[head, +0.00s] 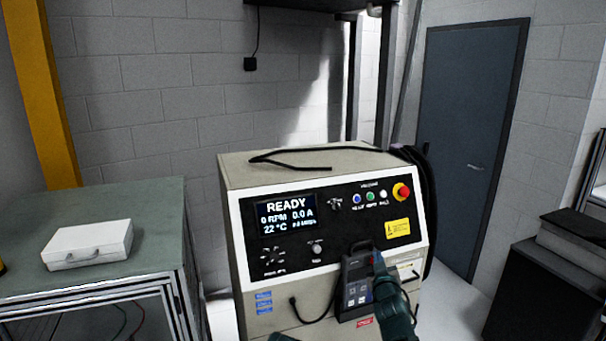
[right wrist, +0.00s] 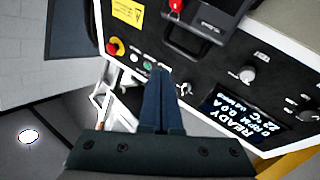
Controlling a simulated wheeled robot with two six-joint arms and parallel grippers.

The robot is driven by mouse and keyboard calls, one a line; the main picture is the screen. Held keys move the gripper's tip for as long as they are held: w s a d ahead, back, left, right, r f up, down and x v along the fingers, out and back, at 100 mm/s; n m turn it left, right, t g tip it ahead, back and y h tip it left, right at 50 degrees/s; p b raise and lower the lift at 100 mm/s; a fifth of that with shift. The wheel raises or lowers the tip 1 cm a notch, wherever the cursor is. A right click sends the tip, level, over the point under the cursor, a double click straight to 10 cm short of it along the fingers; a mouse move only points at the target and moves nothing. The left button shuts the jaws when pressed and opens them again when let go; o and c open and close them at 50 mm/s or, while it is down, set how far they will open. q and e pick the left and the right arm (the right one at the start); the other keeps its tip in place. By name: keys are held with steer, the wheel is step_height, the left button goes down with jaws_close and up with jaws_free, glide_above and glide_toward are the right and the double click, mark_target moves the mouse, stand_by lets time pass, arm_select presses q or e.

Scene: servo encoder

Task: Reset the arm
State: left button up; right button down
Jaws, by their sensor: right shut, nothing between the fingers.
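My right gripper (head: 379,262) is in front of the lower right part of the cabinet's control panel. Its fingers also show in the right wrist view (right wrist: 160,85), closed together with nothing between them. A dark handheld unit (head: 357,290) with a handle hangs at the panel's lower edge, just beside and partly behind my right gripper in the head view. The beige cabinet (head: 235,180) has a display (head: 287,215) reading READY, 0 RPM, 0.0 A, 22 °C. A red emergency knob (head: 402,192) sits at the panel's upper right.
A green-topped bench (head: 150,215) at left holds a white case (head: 88,244). A black cable (head: 290,162) lies on the cabinet top. A blue-grey door (head: 470,140) is behind at right. A dark cabinet (head: 535,295) stands at lower right.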

steer(key=s+a+f+g+b, duration=0.1)
steer(key=s+a+f+g, duration=0.3)
steer(key=s+f, duration=0.3)
steer(key=s+a+f+g+b, duration=0.1)
steer(key=s+a+f+g, duration=0.3)
steer(key=f, duration=0.5)
steer(key=s+a+f+g, duration=0.2)
steer(key=s+g, duration=0.1)
steer(key=s, duration=0.4)
steer(key=s+a+f+g+b, duration=0.1)
steer(key=s+a+f+g, duration=0.2)
steer(key=s, duration=0.4)
steer(key=s+a+f+n+g, duration=0.1)
steer(key=s+a+f+g, duration=0.1)
steer(key=s, duration=0.5)
steer(key=shift+s+a+f+g+y, duration=0.25)
steer(key=shift+f+g+y, duration=0.1)
steer(key=shift+g, duration=0.25)
